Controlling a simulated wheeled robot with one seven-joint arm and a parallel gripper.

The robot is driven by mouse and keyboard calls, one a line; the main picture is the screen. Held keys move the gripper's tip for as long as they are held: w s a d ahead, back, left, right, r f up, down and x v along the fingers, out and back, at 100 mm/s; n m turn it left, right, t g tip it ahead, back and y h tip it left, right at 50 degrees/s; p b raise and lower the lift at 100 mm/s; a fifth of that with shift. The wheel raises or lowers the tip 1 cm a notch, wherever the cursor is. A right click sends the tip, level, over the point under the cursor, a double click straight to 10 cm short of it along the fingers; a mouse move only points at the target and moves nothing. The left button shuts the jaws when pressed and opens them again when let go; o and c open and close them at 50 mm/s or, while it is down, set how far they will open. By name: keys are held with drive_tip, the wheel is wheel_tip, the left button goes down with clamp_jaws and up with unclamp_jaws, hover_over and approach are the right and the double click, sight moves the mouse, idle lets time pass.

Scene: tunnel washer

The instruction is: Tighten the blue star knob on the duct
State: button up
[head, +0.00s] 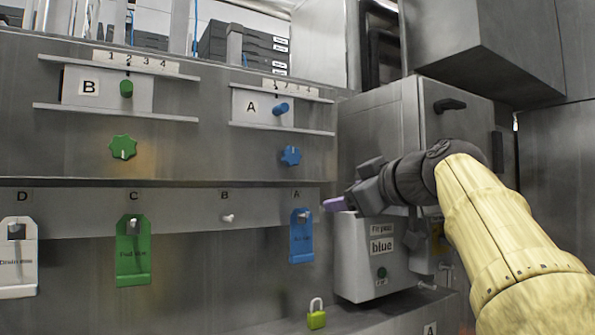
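The blue star knob (290,156) is on the grey metal duct face (215,155), below the plate marked A (252,107). A pale mark shows on the knob's front. My gripper (332,204) is to the right of the knob and lower, pointing left, with clear space between them in the picture. A purple tip shows at its end. I cannot make out two separate fingers, so its opening is unclear. Nothing clearly shows as held.
A green star knob (123,147) is at the left below plate B (80,88). Blue (301,240) and green (133,262) tags hang on pegs below. A grey box labelled blue (382,265) is beneath my gripper. A green padlock (316,314) is on the lower ledge.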

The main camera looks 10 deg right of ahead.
sight(293, 156)
drive_tip(key=s+a+r+n+t+y, duration=0.1)
drive_tip(key=s+r+n, duration=0.2)
drive_tip(key=r, duration=0.5)
drive_tip(key=shift+s+a+t, duration=0.3)
drive_tip(key=shift+s+a, duration=0.1)
drive_tip(key=shift+s, duration=0.35)
drive_tip(key=shift+w, duration=0.15)
drive_tip(key=p+x, duration=0.9)
drive_tip(key=x, duration=0.7)
drive_tip(key=shift+w+a+p, duration=0.1)
drive_tip(key=shift+a+p, duration=0.1)
drive_tip(key=shift+p, duration=0.2)
drive_tip(key=shift+w+a+f, duration=0.1)
drive_tip(key=shift+w+a, duration=0.1)
drive_tip(key=shift+w, duration=0.25)
drive_tip(key=c, duration=1)
